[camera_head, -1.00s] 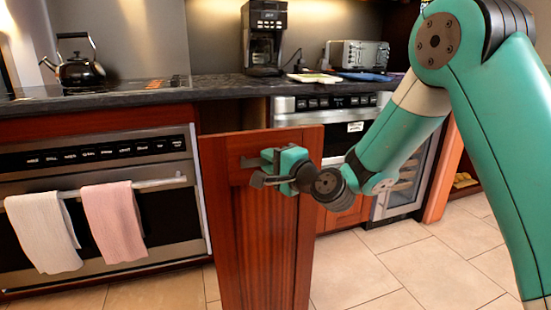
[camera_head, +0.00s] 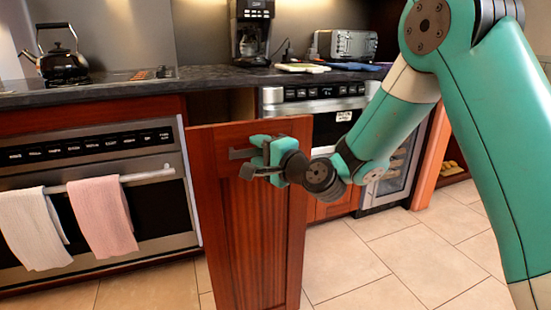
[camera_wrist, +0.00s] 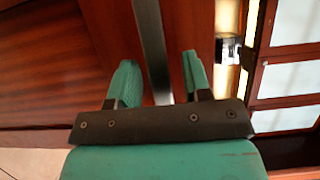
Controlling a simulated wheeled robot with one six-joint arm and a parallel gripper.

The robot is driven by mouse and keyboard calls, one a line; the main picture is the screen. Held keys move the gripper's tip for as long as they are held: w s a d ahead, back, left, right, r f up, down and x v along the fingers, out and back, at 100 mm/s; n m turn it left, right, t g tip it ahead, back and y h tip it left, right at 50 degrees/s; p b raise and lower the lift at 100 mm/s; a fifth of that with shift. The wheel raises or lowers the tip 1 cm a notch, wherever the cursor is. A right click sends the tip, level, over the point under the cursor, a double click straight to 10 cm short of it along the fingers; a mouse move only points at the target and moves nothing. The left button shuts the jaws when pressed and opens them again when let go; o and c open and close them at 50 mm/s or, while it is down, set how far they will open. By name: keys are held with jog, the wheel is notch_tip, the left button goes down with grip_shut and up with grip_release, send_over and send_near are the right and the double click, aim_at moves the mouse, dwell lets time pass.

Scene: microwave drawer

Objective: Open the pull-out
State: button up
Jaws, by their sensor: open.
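The pull-out's red-brown wooden front (camera_head: 240,235) stands well forward of the counter in the head view, with a dark gap behind it. A metal bar handle (camera_wrist: 147,30) runs between the two teal fingers of my gripper (camera_wrist: 158,62) in the wrist view. My gripper (camera_head: 258,160) is at the upper part of the front in the head view. Its jaws are open around the handle, with the bar nearer the left finger in the wrist view. The gripper hides part of the handle in the head view.
An oven (camera_head: 95,185) with two towels is left of the front. A second appliance (camera_head: 325,105) and a glass-door unit (camera_head: 393,180) are to the right. A kettle (camera_head: 60,62), coffee maker (camera_head: 250,30) and toaster (camera_head: 345,45) stand on the counter. The tiled floor (camera_head: 400,265) is clear at right.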

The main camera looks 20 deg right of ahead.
jog(key=b+v, duration=1.4)
jog(key=v, duration=0.3)
jog(key=shift+s, duration=0.1)
